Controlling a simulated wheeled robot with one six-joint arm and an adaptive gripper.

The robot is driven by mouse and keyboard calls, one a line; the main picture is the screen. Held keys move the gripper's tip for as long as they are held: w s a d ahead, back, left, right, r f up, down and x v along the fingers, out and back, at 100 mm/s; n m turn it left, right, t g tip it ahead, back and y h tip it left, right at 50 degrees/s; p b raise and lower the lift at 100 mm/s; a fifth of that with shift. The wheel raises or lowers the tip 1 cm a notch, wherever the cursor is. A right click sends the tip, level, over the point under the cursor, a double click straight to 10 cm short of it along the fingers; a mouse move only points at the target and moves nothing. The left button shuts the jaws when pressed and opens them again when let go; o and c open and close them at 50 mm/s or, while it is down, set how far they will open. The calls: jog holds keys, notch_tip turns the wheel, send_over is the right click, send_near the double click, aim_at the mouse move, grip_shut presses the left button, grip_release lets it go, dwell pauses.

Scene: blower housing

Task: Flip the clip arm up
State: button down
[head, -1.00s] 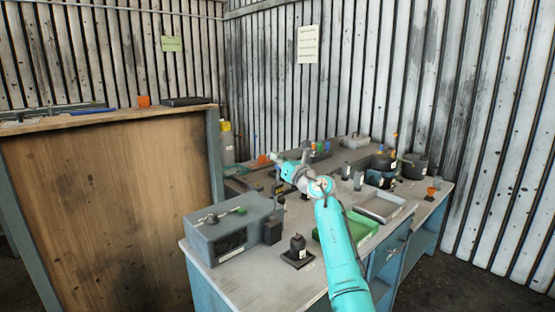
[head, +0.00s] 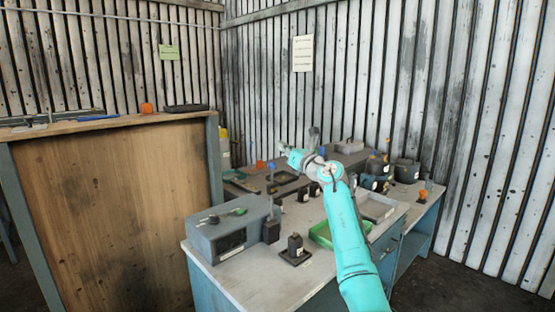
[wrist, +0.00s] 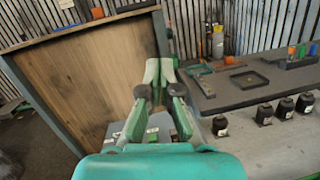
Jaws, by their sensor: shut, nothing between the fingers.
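A grey box-shaped housing (head: 232,238) stands at the near left end of the bench in the head view. On its top are a small green-tipped part (head: 238,211) and a dark round knob (head: 213,219). The clip arm's position is too small to tell. In the wrist view my gripper (wrist: 160,66) has its fingers together with nothing between them. Part of the grey housing (wrist: 152,124) shows beyond and below the fingers, with green bits on it, partly hidden by them. My gripper is apart from the housing.
A black block on a base (head: 295,249) stands right of the housing. A green tray (head: 322,238) and a grey tray (head: 376,208) lie further right. Black pots (head: 405,171) stand at the back. A tall wooden panel (head: 110,205) rises to the left.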

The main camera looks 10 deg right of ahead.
jog(key=shift+s+d+r, duration=0.25)
jog(key=shift+s+r, duration=0.3)
jog(key=shift+r, duration=0.2)
jog(key=shift+f, duration=0.1)
